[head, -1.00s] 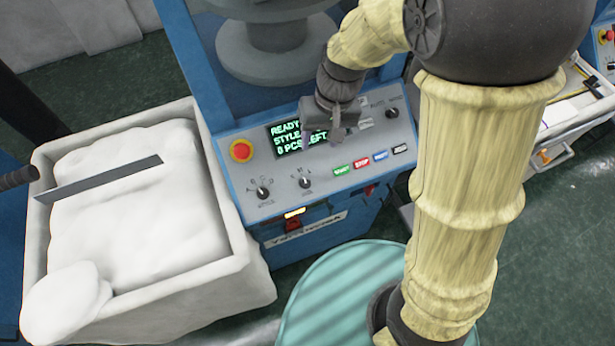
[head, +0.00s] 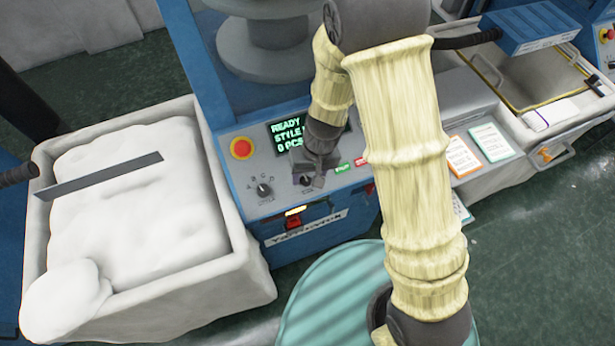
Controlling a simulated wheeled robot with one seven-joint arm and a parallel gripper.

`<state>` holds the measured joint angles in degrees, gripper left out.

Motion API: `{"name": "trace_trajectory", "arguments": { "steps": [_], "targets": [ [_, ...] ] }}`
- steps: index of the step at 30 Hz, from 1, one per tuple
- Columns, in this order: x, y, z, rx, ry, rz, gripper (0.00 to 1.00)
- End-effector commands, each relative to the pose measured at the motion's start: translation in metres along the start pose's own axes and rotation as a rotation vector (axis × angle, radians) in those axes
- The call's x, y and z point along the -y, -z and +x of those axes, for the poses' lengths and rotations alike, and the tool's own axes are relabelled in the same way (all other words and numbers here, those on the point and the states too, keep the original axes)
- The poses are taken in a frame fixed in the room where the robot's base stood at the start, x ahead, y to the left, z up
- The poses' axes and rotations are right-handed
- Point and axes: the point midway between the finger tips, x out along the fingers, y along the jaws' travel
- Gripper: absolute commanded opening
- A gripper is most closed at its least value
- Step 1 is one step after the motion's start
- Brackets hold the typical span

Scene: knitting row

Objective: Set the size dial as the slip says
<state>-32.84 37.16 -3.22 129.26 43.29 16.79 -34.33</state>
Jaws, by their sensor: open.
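The size dial (head: 305,181) is a small dark knob on the grey control panel (head: 246,191) of the blue machine. My gripper (head: 316,180) is in front of it, pointing down, and hides most of the knob and its letters. The jaws are open; I cannot tell whether they are around the dial or above it. The style dial (head: 264,190), with letters around it, is to the left. Two printed slips, one orange-edged (head: 463,156) and one teal-edged (head: 492,142), lie on the right; their text is too small to read.
A red stop button (head: 241,148) and a lit green screen (head: 287,134) are on the panel, the screen partly behind my arm. A white bin (head: 240,272) of pale material stands left. A teal round top (head: 330,290) is in front, and a blue box (head: 545,28) at upper right.

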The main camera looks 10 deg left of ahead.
Motion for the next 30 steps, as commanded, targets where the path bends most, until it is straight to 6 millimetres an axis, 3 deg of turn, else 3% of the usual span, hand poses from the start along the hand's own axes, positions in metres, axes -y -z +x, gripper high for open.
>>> {"name": "trace_trajectory", "arguments": {
  "steps": [4, 13, 20, 30],
  "targets": [
    [-0.0008, 0.0, 0.0133, 0.0, 0.0, 0.002, 0.48],
    [-0.0009, 0.0003, 0.0149, -0.001, 0.0, 0.002, 0.48],
    [-0.0009, 0.0003, 0.0147, -0.001, 0.0, 0.002, 0.03],
    [-0.0017, 0.0006, 0.0161, -0.003, 0.017, 0.024, 0.03]
  ]
}}
